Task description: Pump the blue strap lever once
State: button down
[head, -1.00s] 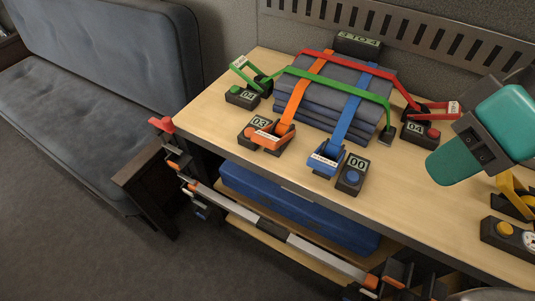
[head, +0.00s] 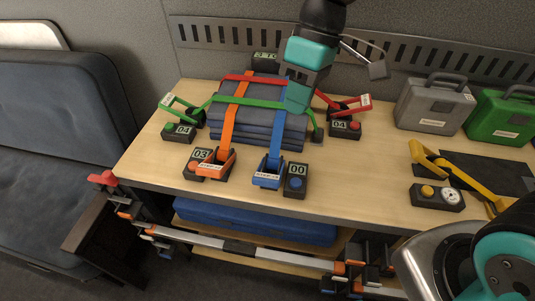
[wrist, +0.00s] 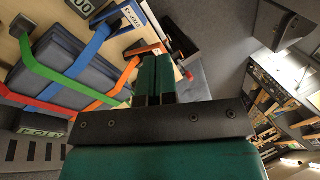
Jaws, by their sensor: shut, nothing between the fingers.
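The blue strap lever (head: 268,172) sits low at the front of the bench, at the end of a blue strap (head: 281,128) that runs over a stack of folded grey-blue pads (head: 262,128). A black counter box (head: 296,181) reading 00 with a blue button stands just right of it. The wrist view shows the blue strap (wrist: 90,50) and a blue-framed lever (wrist: 112,15). My gripper (head: 296,106) is above the right part of the stack, behind and above the blue lever and apart from it. In the wrist view its two green fingers (wrist: 155,90) are together, with nothing between them.
Orange (head: 215,162), green (head: 183,106) and red (head: 345,106) levers with counter boxes surround the stack. A yellow lever (head: 440,168), a grey case (head: 435,103) and a green case (head: 502,115) stand to the right. The bench front between the blue and yellow levers is clear.

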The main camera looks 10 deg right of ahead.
jog(key=n+g+p, duration=0.2)
send_over(268, 175)
jog(key=w+d, duration=0.3)
jog(key=w, duration=0.1)
notch_tip(268, 175, down, 3)
jog(key=w+f+n+h+p, duration=0.1)
jog(key=w+f, duration=0.2)
jog(key=f, duration=0.2)
jog(key=shift+w+f+g+p, duration=0.15)
jog(key=shift+f+g+p, duration=0.2)
jog(key=shift+f+g, duration=0.05)
jog(key=shift+f, duration=0.1)
jog(key=p+x, duration=0.4)
jog(key=x, duration=0.8)
jog(key=shift+s+f+p, duration=0.2)
jog(key=shift+s+p, duration=0.05)
jog(key=shift+p, duration=0.05)
jog(key=shift+s+a+f, duration=0.15)
jog(key=shift+s+f, duration=0.05)
jog(key=shift+f, duration=0.4)
